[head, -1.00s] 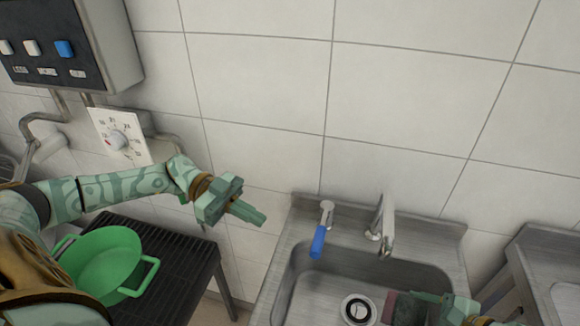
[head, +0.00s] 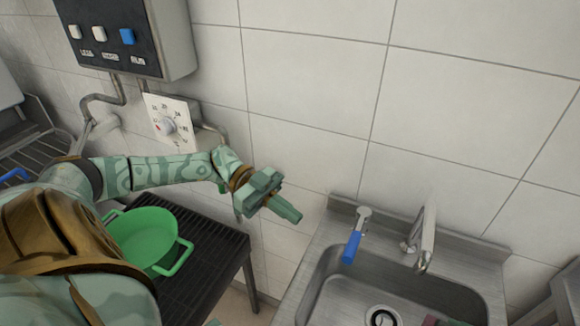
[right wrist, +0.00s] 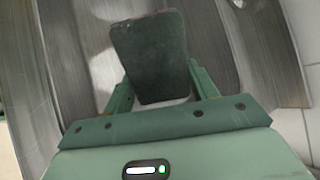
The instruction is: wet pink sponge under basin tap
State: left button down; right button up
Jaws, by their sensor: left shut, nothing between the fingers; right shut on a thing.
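The pink sponge (right wrist: 150,58) looks dark in the right wrist view, where it fills the space between the fingers of my right gripper (right wrist: 160,85). In the head view only a pinkish sliver of it (head: 430,321) shows at the bottom edge, in the basin and below the tap's level. The steel basin (head: 322,283) is at the lower right. Its tap (head: 427,240) stands at the back rim, with a blue-handled lever (head: 352,246) to its left. I cannot see water running. My left gripper (head: 291,213) is shut and empty, left of the basin and in front of the wall.
A green pot (head: 145,238) stands on a black slatted table (head: 215,255) left of the basin. The drain (head: 382,317) is at the basin's bottom.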

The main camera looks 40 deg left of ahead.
dwell(0.5)
jog(key=p+v, duration=0.2)
jog(key=v, duration=0.4)
jog(key=shift+d+p, duration=0.25)
jog(key=shift+p, duration=0.1)
jog(key=shift+s+r, duration=0.1)
dwell(0.9)
